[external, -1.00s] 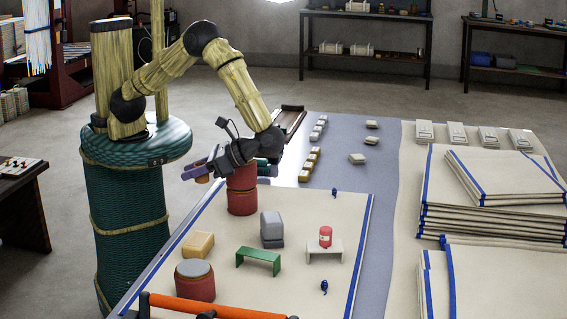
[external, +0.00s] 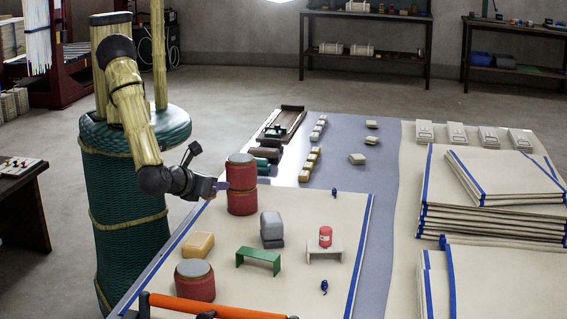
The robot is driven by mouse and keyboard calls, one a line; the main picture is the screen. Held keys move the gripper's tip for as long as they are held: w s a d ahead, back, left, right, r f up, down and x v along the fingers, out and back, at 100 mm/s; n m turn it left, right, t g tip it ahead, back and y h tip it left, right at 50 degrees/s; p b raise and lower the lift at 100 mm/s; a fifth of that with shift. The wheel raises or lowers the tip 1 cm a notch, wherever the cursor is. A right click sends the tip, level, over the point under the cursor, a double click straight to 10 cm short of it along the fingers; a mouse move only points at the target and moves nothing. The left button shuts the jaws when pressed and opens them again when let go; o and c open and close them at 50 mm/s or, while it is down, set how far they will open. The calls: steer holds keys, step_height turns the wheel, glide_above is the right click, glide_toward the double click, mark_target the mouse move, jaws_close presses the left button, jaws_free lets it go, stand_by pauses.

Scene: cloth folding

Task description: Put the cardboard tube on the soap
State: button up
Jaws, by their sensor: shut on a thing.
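My gripper (external: 222,185) is at the left of the two stacked red drums, above the left edge of the cream cloth mat. Its purple fingertip points right, towards the drums. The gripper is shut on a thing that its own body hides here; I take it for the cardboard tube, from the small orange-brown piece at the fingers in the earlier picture. A yellow-tan block (external: 198,245), which looks like the soap, lies on the mat below and in front of the gripper. Nothing is seen on top of it.
The stacked red drums (external: 242,199) stand close to the gripper. A short red drum (external: 195,286), a green bench (external: 258,256), a grey block (external: 271,225) and a white stand (external: 323,248) with a red jar (external: 325,236) are on the mat (external: 310,205).

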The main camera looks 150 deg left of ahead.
steer(key=w+d+r+m+t, duration=0.2)
steer(key=w+d+m+t, duration=0.3)
steer(key=t, duration=0.4)
steer(key=w+m+p, duration=0.1)
steer(key=m, duration=0.1)
steer(key=shift+w+d+r+m+y, duration=0.3)
steer(key=shift+d, duration=0.1)
glide_above(206, 238)
steer(key=shift+w+f, duration=0.1)
steer(key=shift+f, duration=3)
steer(key=shift+f, duration=1.9)
steer(key=shift+f, duration=0.1)
steer(key=o, duration=0.9)
